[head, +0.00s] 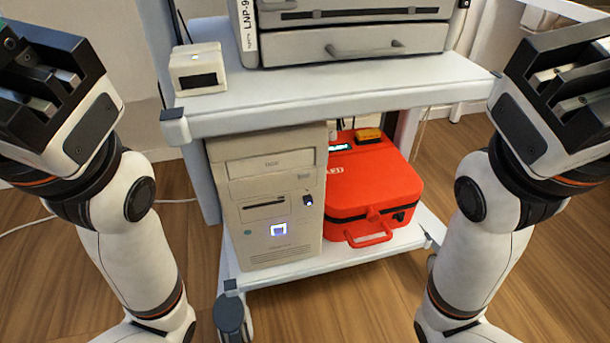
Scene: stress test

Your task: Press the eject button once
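A beige computer tower (266,222) stands upright on the lower shelf of a cart. Its front has an optical drive (272,163) at the top and a floppy drive slot (264,204) below it. A dark round knob or lock (307,200) sits right of the slot, and a lit blue-white square button (279,229) is lower down. My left gripper (45,92) is raised at the left edge, and my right gripper (562,92) is raised at the right edge. Both are away from the tower, with no object visible in them; their finger gap is unclear.
The cart's upper shelf (330,97) overhangs the tower and holds a small white box (198,69) and a grey printer-like machine (350,45). A red case (375,182) stands right of the tower, its handle toward me. Wooden floor (330,308) is clear in front.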

